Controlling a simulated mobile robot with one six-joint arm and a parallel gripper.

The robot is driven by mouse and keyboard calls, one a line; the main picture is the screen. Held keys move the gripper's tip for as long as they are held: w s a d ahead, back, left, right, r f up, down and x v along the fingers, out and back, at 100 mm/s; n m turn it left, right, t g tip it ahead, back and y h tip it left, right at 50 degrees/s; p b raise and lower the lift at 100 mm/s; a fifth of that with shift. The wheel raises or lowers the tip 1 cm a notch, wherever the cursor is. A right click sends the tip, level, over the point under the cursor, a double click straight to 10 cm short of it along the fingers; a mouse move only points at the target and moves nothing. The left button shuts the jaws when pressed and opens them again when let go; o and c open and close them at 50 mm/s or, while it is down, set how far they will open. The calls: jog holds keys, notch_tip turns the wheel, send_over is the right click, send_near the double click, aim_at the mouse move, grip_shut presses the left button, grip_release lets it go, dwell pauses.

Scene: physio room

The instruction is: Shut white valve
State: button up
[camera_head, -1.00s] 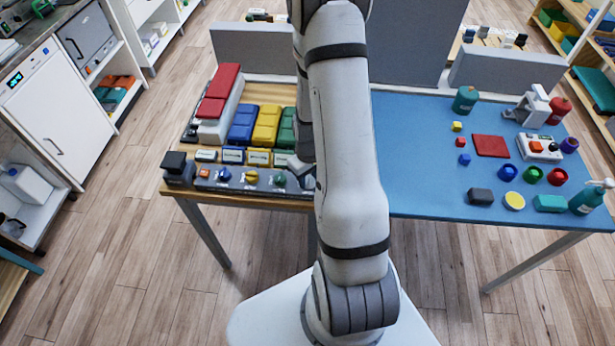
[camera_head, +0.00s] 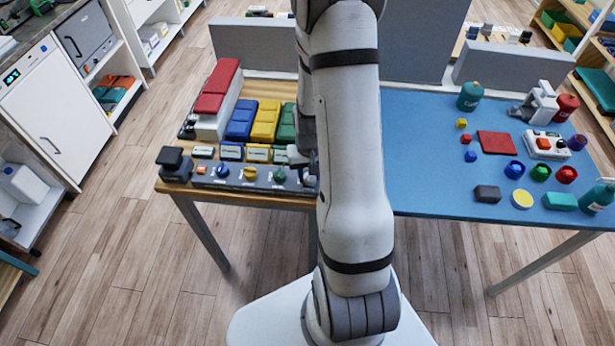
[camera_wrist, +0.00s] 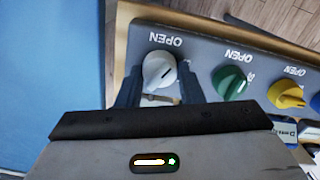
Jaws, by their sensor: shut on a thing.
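The white valve (camera_wrist: 158,69) is a round knob with a dark pointer line on the grey valve panel (camera_wrist: 200,58). In the wrist view an upside-down OPEN label stands beyond it. My gripper (camera_wrist: 160,82) is shut on the white valve, with one dark finger on each side of it. The pointer lies at a slant to the label. In the head view my arm hides the white valve; the panel (camera_head: 235,183) shows along the front edge of the wooden table, left of my arm.
A green knob (camera_wrist: 229,82) and a yellow knob (camera_wrist: 286,94) sit beside the white one. A blue knob (camera_head: 222,171) is farther along the panel. Coloured boxes stand behind the panel. The blue table (camera_head: 430,180) on the right holds several small objects.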

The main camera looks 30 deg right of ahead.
jog(key=m+b, duration=0.3)
jog(key=m, duration=0.3)
jog(key=shift+f+m, duration=0.15)
jog(key=shift+m, duration=0.15)
jog(key=m+b, duration=0.2)
jog(key=m, duration=0.3)
jog(key=shift+m+b, duration=0.35)
jog(key=shift+m, duration=0.05)
jog(key=o, duration=0.8)
jog(key=shift+a, duration=0.15)
jog(key=shift+o, duration=0.8)
notch_tip(320, 180, up, 8)
jog(key=shift+r, duration=0.1)
